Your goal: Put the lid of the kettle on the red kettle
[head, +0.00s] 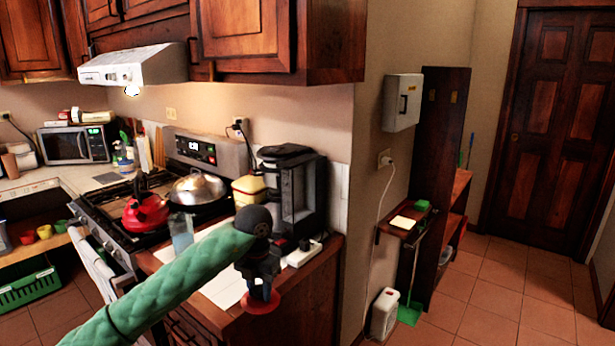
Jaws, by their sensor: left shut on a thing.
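The red kettle (146,216) stands on the stove at the left, with its dark handle on top. My left gripper (262,283) points down over the near counter corner, to the right of the kettle and closer to me. It is shut on the red kettle lid (262,303), a flat red disc that shows below the fingers. The lid is apart from the kettle. Whether the lid touches the counter front or hangs before it is hard to tell. My right gripper is not in view.
A covered pan (198,190) sits on the stove right of the kettle. A clear container (181,232) stands near the counter edge. A black coffee maker (291,190) and a power strip (304,252) stand behind my gripper. The range hood (133,65) hangs above the stove.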

